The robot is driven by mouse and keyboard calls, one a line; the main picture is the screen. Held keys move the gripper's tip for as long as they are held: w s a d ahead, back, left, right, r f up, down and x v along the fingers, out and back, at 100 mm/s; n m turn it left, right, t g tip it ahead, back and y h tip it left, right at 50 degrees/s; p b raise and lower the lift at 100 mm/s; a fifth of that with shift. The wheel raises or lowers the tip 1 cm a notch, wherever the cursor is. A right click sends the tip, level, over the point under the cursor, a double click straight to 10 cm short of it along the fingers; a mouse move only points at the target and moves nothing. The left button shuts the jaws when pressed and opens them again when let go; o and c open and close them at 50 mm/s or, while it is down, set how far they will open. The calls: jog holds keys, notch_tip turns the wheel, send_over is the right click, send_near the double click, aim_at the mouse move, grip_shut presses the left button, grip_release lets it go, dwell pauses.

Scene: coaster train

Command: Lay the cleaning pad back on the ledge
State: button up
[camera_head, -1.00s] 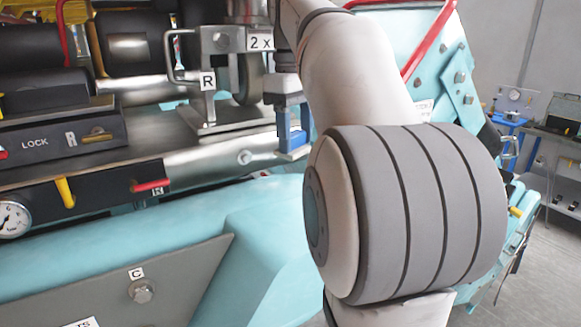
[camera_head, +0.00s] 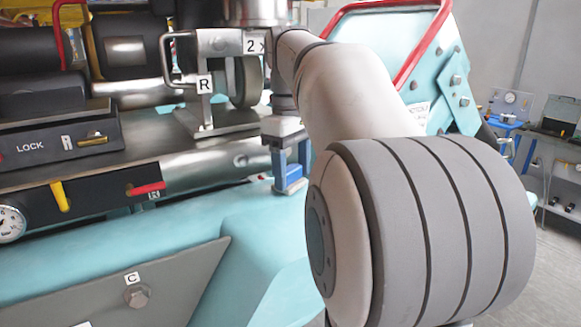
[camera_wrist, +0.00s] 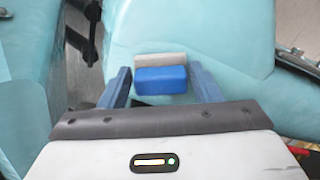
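The cleaning pad (camera_wrist: 160,80), a small blue block with a grey-beige strip on its far side, sits between the two blue fingers of my gripper (camera_wrist: 160,70) in the wrist view. In the head view my gripper (camera_head: 290,182) points down over the teal ledge (camera_head: 262,205), right of the metal pipe end. The pad is mostly hidden by the fingers there. The teal surface lies below the pad in the wrist view; I cannot tell whether the pad touches it.
The bracket marked R (camera_head: 205,90) and a wheel stand behind my gripper. A black LOCK box (camera_head: 60,140), a yellow lever (camera_head: 60,196), a red lever (camera_head: 146,189) and a gauge (camera_head: 10,223) are at left. A red rail (camera_head: 425,45) rises behind my arm.

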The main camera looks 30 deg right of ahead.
aim_at(290, 168)
jog(key=shift+o, duration=1.4)
jog(key=shift+r, duration=0.1)
notch_tip(290, 168, up, 12)
jog(key=p, duration=0.2)
jog(key=shift+w, duration=0.2)
jog(key=shift+a, duration=0.1)
